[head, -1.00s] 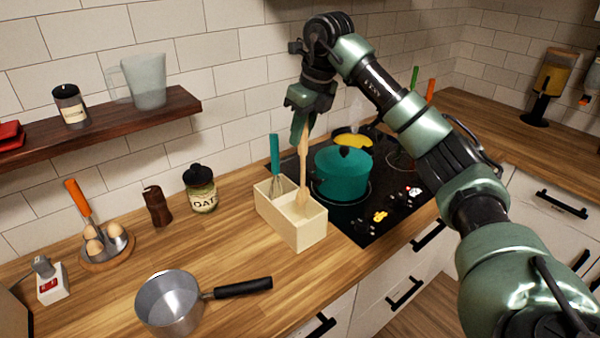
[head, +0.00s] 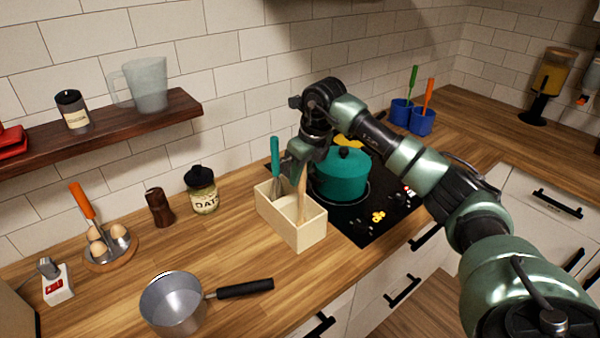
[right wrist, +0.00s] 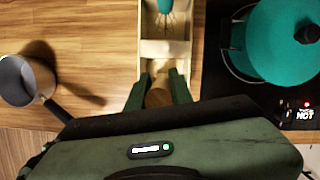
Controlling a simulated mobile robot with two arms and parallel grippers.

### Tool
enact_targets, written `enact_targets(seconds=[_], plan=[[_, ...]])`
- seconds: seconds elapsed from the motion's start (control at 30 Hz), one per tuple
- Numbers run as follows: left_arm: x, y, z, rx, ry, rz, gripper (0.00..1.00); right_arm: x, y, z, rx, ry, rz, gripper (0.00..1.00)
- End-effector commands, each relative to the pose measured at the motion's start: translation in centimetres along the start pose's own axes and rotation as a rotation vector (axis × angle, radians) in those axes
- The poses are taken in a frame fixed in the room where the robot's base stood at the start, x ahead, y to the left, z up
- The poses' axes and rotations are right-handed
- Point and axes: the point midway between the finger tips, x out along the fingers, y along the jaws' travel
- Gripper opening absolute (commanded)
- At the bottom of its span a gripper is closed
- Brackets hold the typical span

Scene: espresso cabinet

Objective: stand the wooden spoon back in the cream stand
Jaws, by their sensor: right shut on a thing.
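The cream stand (head: 303,237) is an open box with compartments on the counter, left of the hob. A teal-handled whisk (head: 275,158) stands in its back compartment. My right gripper (head: 298,160) is just above the stand, shut on the wooden spoon (head: 301,198). The spoon is upright, with its lower part inside the stand's front compartment; whether it touches the floor is hidden. In the right wrist view the fingers (right wrist: 159,92) close around the spoon (right wrist: 158,97), over the stand (right wrist: 143,45). My left gripper is not in view.
A teal pot (head: 343,173) stands on the black hob (head: 375,215) close right of the stand. A saucepan (head: 173,303) lies at the front left. An oats jar (head: 202,190) and a brown mill (head: 159,208) stand to the left.

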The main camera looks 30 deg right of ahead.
Motion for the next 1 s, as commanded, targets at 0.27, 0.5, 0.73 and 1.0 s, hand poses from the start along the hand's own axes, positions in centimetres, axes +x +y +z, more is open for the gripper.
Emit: enact_targets(seconds=[0.27, 0.5, 0.73, 1.0], plan=[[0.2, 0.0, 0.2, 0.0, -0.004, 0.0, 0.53, 0.2, 0.0, -0.1, 0.0, 0.001, 0.0, 0.43], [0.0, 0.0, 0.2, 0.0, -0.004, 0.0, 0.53, 0.1, 0.0, 0.0, 0.0, 0.0, 0.0, 0.43], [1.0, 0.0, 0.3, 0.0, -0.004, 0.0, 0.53, -2.5, -0.1, 0.1, 0.001, -0.005, -0.003, 0.43], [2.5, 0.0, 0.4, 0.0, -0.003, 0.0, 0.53, -8.4, -0.1, 0.1, 0.001, -0.006, -0.002, 0.43]])
